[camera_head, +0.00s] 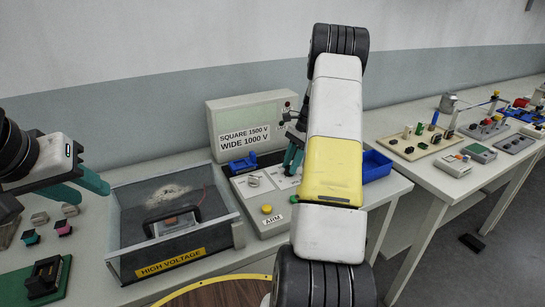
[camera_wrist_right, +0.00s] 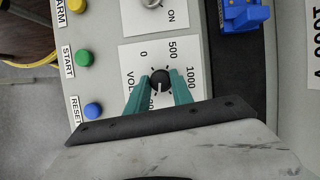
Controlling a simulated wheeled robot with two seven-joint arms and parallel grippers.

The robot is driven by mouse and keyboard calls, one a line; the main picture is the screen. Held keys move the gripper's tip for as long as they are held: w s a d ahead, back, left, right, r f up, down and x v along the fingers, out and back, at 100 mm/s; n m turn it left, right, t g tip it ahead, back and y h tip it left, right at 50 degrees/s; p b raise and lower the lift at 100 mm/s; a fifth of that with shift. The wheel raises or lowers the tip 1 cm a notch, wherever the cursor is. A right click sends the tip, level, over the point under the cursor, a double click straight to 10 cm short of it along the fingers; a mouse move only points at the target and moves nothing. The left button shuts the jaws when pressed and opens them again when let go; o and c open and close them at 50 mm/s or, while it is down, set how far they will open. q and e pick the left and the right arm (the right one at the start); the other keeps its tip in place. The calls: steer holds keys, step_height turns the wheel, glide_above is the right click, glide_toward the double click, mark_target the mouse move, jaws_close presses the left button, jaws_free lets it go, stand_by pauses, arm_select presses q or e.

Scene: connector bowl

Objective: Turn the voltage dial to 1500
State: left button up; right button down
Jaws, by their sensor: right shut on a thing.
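The voltage dial (camera_wrist_right: 160,78) is a black round knob on a white plate in the right wrist view. The printed marks 0, 500 and 1000 show around it; lower marks are partly hidden, with only "00" showing. A pale line on the knob points toward the bottom of the picture. My right gripper (camera_wrist_right: 160,88) is shut on the dial, one teal finger on each side. In the head view, its fingers (camera_head: 293,158) are over the control box, partly behind my arm. My left gripper (camera_head: 82,190) is open and empty above the left of the table.
The control box (camera_head: 247,188) has yellow ARM, green START (camera_wrist_right: 84,58) and blue RESET (camera_wrist_right: 93,110) buttons. A sign (camera_head: 245,137) reads SQUARE 1500 V, WIDE 1000 V. A HIGH VOLTAGE enclosure (camera_head: 120,255) stands left of it. A blue bin (camera_head: 377,164) is at the right.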

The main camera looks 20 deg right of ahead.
steer(key=n, duration=0.2)
steer(key=n+g, duration=0.1)
steer(key=n, duration=0.1)
steer(key=shift+w+n+g+h, duration=0.2)
steer(key=shift+n+g+h, duration=0.1)
steer(key=shift+h, duration=0.1)
steer(key=shift+n+g+h, duration=0.4)
steer(key=shift+n, duration=1.1)
steer(key=c, duration=1.1)
jaws_free()
steer(key=v, duration=0.8)
steer(key=shift+a, duration=0.1)
